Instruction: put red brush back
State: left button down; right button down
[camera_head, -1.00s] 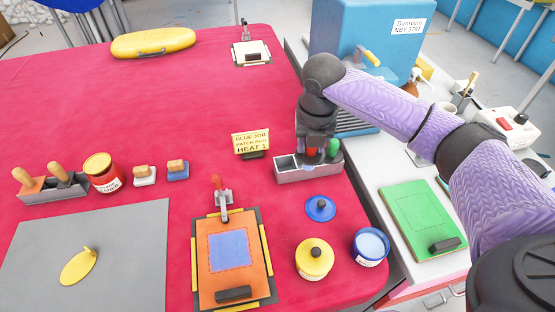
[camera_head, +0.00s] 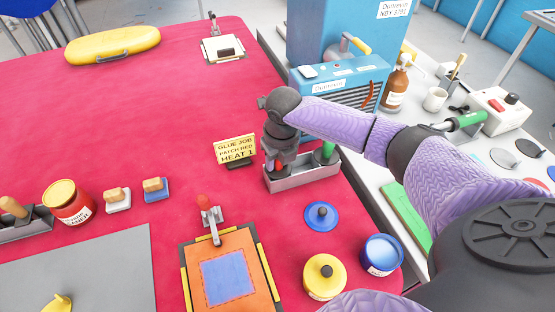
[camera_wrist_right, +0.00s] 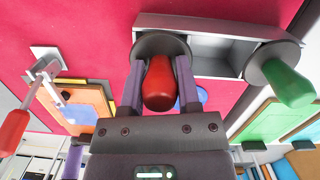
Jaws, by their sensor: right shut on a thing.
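My right gripper (camera_head: 279,158) is shut on the red brush, which shows in the right wrist view as a red handle (camera_wrist_right: 160,84) with a dark round disc, between the two fingers. The gripper points down at the left end of the grey divided holder (camera_head: 310,178). The disc overlaps the holder's left end in the wrist view; I cannot tell how deep the brush sits. The green brush (camera_head: 325,152) stands in the holder's right end, and its green handle (camera_wrist_right: 290,84) also shows in the wrist view. Between them is empty compartment space. My left gripper is not in view.
A yellow sign (camera_head: 235,149) stands just left of the holder. A blue lid (camera_head: 321,215), a yellow-lidded pot (camera_head: 324,277) and a blue tub (camera_head: 381,255) are in front. The blue machine (camera_head: 340,82) is behind. The red table's far middle is clear.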

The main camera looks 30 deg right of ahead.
jog(key=shift+f, duration=0.45)
jog(key=shift+c, duration=1.6)
grip_release()
jog(key=r+p, duration=0.1)
jog(key=r, duration=0.3)
jog(key=s+r+p, duration=0.1)
jog(key=r, duration=0.3)
jog(key=r+p, duration=0.2)
jog(key=r, duration=0.2)
jog(key=shift+s+r, duration=0.15)
jog(key=shift+r, duration=0.3)
